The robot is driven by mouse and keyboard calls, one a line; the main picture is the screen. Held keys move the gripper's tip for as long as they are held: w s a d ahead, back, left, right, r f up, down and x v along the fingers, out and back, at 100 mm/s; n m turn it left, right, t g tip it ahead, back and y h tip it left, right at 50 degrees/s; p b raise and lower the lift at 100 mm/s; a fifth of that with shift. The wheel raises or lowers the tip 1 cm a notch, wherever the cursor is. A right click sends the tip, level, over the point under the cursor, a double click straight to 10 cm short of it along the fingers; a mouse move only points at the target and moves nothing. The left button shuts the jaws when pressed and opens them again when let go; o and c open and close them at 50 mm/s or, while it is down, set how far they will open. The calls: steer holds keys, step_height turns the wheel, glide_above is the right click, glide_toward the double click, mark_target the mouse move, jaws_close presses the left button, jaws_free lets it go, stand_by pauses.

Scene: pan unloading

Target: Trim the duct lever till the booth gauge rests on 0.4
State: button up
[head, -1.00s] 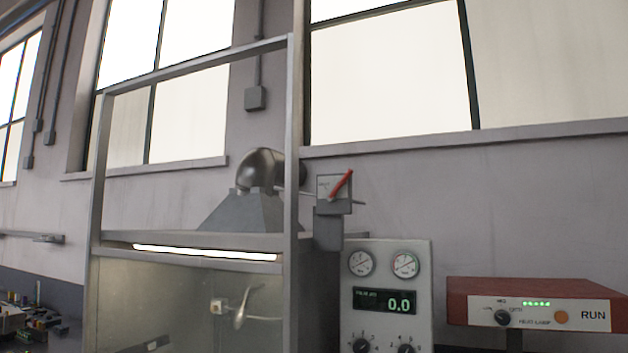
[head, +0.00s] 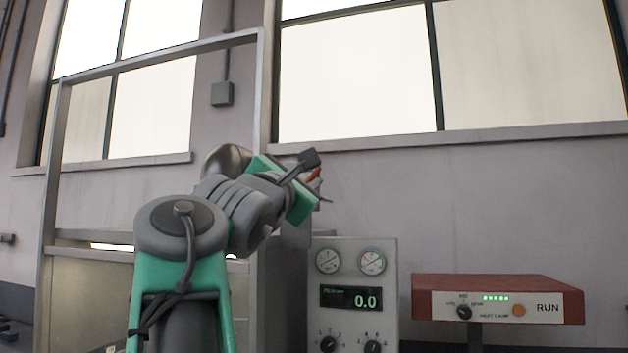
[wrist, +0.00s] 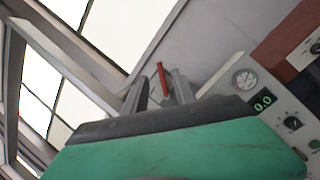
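The red duct lever (head: 314,174) shows just past my arm in the head view; its plate is mostly hidden. In the wrist view the lever (wrist: 163,80) stands between the two fingers of my gripper (wrist: 161,90). The fingers are apart, with the lever closer to the right one; I see no grip on it. The panel (head: 390,300) carries a left round dial (head: 328,261) and a right round dial (head: 372,262) with a coloured rim. Their needles are too small to read, and I cannot tell which is the booth gauge. The digital display (head: 351,298) reads 0.0.
A red heat lamp box (head: 498,285) marked RUN stands right of the panel. The booth frame (head: 258,100) and a metal duct elbow (head: 226,160) are left of the lever, partly behind my arm. The wall right of the lever is clear.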

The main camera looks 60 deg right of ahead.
mark_target(316, 172)
steer(key=p+x, duration=0.2)
steer(key=x, duration=0.5)
steer(key=shift+w+d+f, duration=0.1)
steer(key=shift+w+d, duration=0.1)
steer(key=shift+c, duration=0.5)
jaws_close()
steer(key=shift+f, duration=0.1)
stand_by(0.4)
